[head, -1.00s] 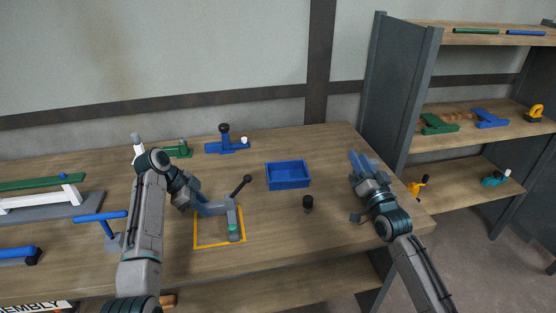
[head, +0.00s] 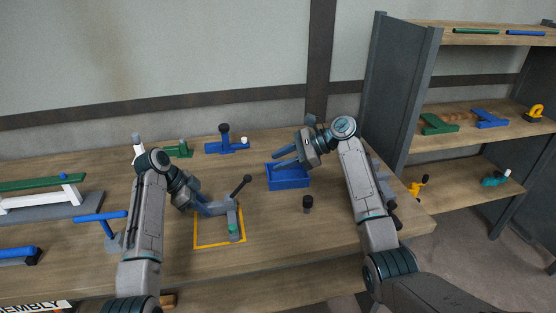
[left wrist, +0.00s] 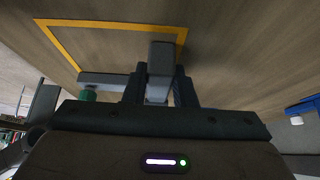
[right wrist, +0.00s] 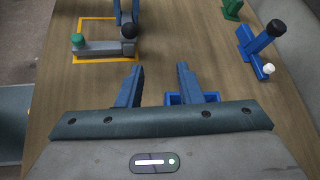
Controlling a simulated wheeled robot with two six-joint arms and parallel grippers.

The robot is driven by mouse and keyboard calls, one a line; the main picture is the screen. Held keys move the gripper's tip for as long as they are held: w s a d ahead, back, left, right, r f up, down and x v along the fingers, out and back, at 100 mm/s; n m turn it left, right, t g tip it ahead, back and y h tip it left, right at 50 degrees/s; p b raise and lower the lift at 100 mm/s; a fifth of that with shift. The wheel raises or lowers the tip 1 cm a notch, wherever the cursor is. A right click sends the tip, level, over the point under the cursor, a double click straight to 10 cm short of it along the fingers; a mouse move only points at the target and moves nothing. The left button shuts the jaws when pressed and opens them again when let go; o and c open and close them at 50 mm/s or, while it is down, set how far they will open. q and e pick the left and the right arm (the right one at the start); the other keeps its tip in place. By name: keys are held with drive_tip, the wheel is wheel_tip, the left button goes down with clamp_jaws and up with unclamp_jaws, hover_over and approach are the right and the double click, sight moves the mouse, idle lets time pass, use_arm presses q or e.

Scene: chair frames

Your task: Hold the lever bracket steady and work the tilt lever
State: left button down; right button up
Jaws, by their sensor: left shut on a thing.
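The grey lever bracket (head: 233,219) sits inside a yellow outlined square on the bench and has a green knob at its near end. The tilt lever (head: 240,187) leans up from its far end with a black ball on top; the ball also shows in the right wrist view (right wrist: 129,31). My left gripper (head: 216,208) is shut on the bracket's far end; the left wrist view shows its fingers around a grey block (left wrist: 159,72). My right gripper (head: 280,157) is open and empty above the blue tray, to the right of and beyond the lever.
The blue tray (head: 290,183) lies right of the bracket. A black knob (head: 307,203) stands on the bench in front of it. A blue part with a black knob (head: 226,146) and a green part (head: 180,151) are at the back. A shelf unit (head: 402,85) rises at the right.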

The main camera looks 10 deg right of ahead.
drive_tip(key=s+a+f+g, duration=0.2)
drive_tip(key=a+g, duration=0.1)
drive_tip(key=a, duration=0.5)
drive_tip(key=shift+s+a+f, duration=0.15)
drive_tip(key=shift+a+f, duration=0.05)
drive_tip(key=shift+a, duration=0.15)
drive_tip(key=c, duration=0.5)
